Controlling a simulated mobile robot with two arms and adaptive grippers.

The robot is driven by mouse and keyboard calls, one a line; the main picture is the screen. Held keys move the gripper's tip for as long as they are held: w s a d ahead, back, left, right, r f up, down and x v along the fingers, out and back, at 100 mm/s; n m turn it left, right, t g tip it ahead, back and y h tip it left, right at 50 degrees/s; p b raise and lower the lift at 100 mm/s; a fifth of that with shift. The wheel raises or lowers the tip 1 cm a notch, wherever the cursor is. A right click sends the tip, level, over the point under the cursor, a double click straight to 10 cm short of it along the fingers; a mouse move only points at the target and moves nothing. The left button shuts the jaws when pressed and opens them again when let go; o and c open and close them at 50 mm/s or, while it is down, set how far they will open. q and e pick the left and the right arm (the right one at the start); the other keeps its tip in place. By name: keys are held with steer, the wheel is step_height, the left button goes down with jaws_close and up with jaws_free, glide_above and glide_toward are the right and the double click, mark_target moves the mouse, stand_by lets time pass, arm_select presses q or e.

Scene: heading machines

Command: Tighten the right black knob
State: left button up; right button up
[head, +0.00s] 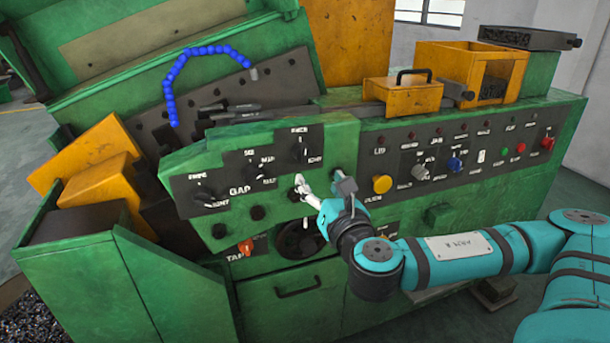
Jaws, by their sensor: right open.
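The left one (219,230) and the middle one (257,212) are in plain sight. The right black knob (293,196) sits at the panel's lower right, beside the pale fingertips of my right gripper (304,188). My right gripper is open and reaches in from the right, close to the panel face. I cannot tell whether its fingers touch the knob or stand around it. My left gripper is out of view.
Selector switches (253,172) sit above the knobs. A black handwheel (300,239) is just below my gripper. A yellow button (382,184) and a control panel (470,153) lie to the right. A blue segmented hose (170,80) arches behind the panel.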

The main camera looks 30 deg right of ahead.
mark_target(305, 158)
steer(key=p+x, duration=0.2)
steer(key=x, duration=0.9)
steer(key=shift+d+r, duration=0.1)
steer(key=c, duration=1.1)
steer(key=shift+c, duration=0.2)
